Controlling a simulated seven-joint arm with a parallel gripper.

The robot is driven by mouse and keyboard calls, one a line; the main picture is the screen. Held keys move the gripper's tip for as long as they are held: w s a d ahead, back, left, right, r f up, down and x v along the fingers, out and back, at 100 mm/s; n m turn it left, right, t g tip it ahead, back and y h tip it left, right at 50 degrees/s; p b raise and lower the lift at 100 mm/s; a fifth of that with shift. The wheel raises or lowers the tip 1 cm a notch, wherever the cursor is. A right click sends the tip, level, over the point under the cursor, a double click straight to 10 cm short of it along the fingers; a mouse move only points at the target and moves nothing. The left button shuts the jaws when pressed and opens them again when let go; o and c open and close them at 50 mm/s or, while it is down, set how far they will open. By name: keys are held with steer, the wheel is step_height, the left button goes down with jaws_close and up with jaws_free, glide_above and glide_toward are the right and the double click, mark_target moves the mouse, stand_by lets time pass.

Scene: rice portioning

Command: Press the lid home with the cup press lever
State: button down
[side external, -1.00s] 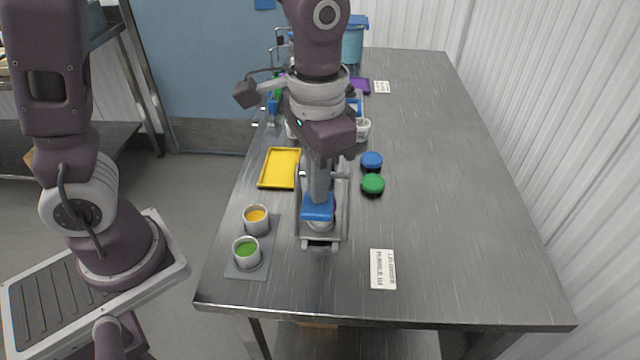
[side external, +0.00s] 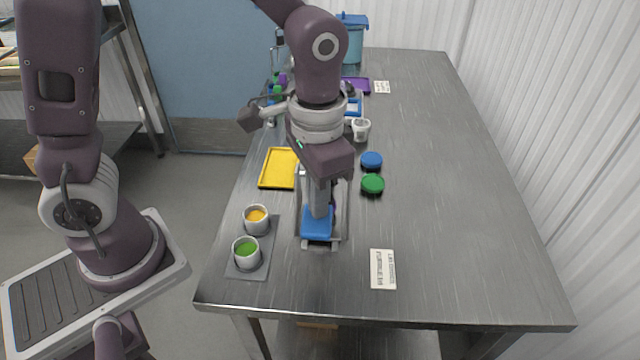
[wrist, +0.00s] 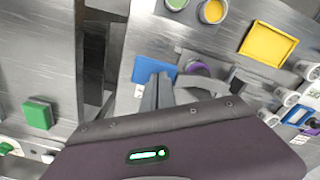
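The cup press (side external: 341,232) is a grey metal frame standing on the steel table, with a blue lever pad (side external: 318,222) at its near end. The pad also shows in the wrist view (wrist: 150,69). My gripper (side external: 318,212) points down at the pad; its fingers look closed together, with the tips against or just over the blue surface. I cannot see the pad between the fingers. A round purple lid (wrist: 198,68) shows in the press beside my fingers in the wrist view. My gripper hides it in the side view, and its seating is unclear.
Cups with orange (side external: 256,216) and green (side external: 246,250) contents stand on a grey mat at left. A yellow tray (side external: 278,168) lies behind them. The table's right side is mostly clear.

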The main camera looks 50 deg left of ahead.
steer(key=shift+f, duration=0.3)
stand_by(0.7)
steer(key=shift+r, duration=0.1)
steer(key=shift+w+a+r, duration=0.1)
steer(key=shift+r, duration=1.3)
steer(key=shift+w+a+r, duration=0.1)
steer(key=shift+r, duration=1.25)
steer(key=s+a+r+n+t, duration=0.1)
steer(key=s+a+r+t, duration=0.1)
steer(key=s, duration=0.4)
steer(key=s+a+r+n+t, duration=0.2)
steer(key=s+a+r+t, duration=0.1)
steer(key=s+a+r, duration=0.2)
steer(key=shift+s+a+t, duration=0.3)
steer(key=shift+s+a, duration=0.5)
steer(key=shift+a, duration=0.15)
